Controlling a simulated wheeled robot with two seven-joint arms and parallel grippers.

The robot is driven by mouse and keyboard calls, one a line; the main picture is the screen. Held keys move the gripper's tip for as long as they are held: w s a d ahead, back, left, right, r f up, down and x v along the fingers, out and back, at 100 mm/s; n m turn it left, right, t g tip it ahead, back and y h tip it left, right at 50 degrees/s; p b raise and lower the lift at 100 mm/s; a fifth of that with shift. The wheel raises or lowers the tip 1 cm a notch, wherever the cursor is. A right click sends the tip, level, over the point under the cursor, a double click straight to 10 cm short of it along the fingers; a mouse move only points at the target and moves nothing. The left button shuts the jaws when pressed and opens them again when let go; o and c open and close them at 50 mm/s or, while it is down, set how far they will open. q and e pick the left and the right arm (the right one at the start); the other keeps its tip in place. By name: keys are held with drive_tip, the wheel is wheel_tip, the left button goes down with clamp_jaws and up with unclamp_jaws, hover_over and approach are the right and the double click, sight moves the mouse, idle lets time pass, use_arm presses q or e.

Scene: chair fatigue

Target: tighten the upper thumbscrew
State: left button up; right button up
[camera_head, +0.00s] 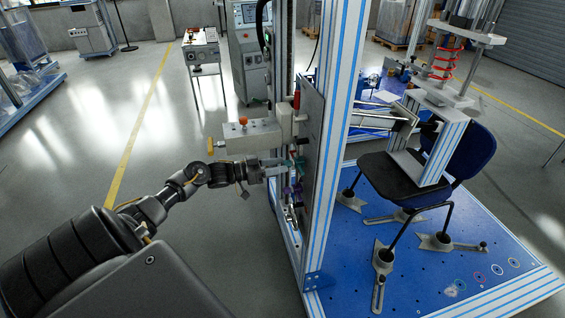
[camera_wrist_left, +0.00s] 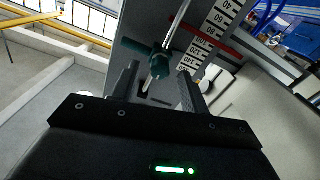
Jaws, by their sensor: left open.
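A teal thumbscrew (camera_wrist_left: 159,66) sits on the grey plate of the machine column in the left wrist view. It lies between the two open fingers of my left gripper (camera_wrist_left: 157,75), with gaps on both sides. In the head view, my left gripper (camera_head: 279,166) reaches in from the left to the column, and the teal thumbscrew (camera_head: 299,162) shows in small part at its fingertips. A purple piece (camera_head: 291,190), too small to make out well, is just below. My right gripper is out of view.
A numbered scale (camera_wrist_left: 211,32) runs beside the thumbscrew. A beige box with an orange knob (camera_head: 251,136) juts out just above my left gripper. The blue-striped column (camera_head: 336,130) stands to the right, with a chair (camera_head: 398,172) on a blue base beyond.

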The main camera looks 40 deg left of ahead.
use_arm(q)
drive_tip(key=shift+x, duration=1.05)
clamp_jaws()
